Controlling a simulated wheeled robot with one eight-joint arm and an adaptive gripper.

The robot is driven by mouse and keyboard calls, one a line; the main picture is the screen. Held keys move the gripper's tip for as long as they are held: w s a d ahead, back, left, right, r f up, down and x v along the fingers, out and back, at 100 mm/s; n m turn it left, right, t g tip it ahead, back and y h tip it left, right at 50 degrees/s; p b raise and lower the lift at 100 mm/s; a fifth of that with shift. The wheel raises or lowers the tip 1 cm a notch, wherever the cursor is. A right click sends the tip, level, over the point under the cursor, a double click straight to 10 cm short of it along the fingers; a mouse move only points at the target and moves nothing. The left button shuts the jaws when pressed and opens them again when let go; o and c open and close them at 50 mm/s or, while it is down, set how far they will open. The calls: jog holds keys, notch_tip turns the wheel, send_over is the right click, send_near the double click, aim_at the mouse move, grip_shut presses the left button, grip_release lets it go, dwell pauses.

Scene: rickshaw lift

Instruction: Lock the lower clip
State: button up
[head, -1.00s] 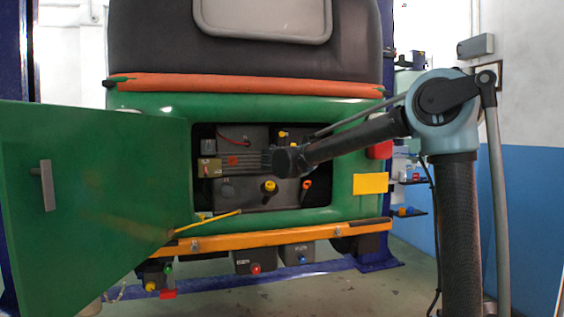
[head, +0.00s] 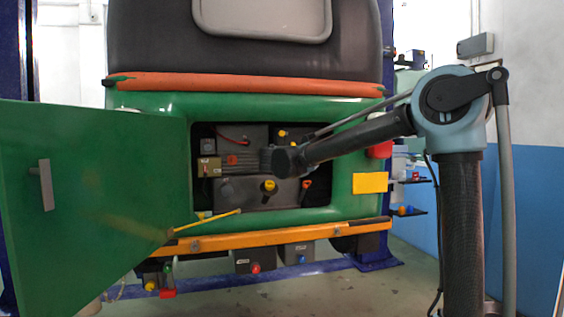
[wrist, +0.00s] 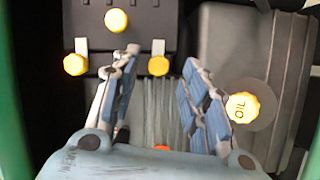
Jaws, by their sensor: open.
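In the wrist view a black box has two pale clip tabs with yellow round ends. The clip on the right (wrist: 158,65), on the side of the oil cap, appears to be the lower one. The other clip (wrist: 75,65) is on the left. My gripper (wrist: 161,60) is open, with its fingers spread either side of the right clip's yellow end. Contact cannot be told. In the head view my gripper (head: 268,160) is inside the engine opening, and its fingers are hard to make out; the clips are too small to tell there.
A yellow oil cap (wrist: 242,107) is close to the right finger; it also shows in the head view (head: 268,186). The green opening (head: 345,150) surrounds my gripper. The open green door (head: 90,200) stands at the left. An orange bumper (head: 270,238) runs below.

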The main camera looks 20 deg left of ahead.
jog(key=s+d, duration=0.1)
jog(key=s, duration=0.9)
jog(key=shift+d+r, duration=0.3)
jog(key=shift+d, duration=0.05)
jog(key=w+d+f+m+g+h, duration=0.1)
jog(key=d+f+m+g+h, duration=0.15)
jog(key=d, duration=0.75)
jog(key=w+d+f+m+g+h, duration=0.15)
jog(key=d+f, duration=0.25)
jog(key=d, duration=0.6)
jog(key=s+d+f+m+g+h, duration=0.1)
jog(key=s+d+f+m, duration=0.2)
jog(key=d, duration=0.6)
jog(key=s+d+f+m+g+h, duration=0.1)
jog(key=d+f+m+g+h, duration=0.1)
jog(key=d+f, duration=0.5)
jog(key=s+d+f+m+g+y, duration=0.1)
jog(key=s+d+f+m+g, duration=0.4)
jog(key=s+d+f, duration=0.75)
jog(key=s+d+f+m+g+y, duration=0.1)
jog(key=s+f+m, duration=0.1)
jog(key=s+f, duration=0.3)
jog(key=s+d+f+m+g+y, duration=0.1)
jog(key=s+f, duration=0.4)
jog(key=s, duration=0.5)
jog(key=shift+f+m+g+y, duration=0.2)
jog(key=shift+m+g+y, duration=0.2)
jog(key=shift+y, duration=0.3)
jog(key=shift+s, duration=0.1)
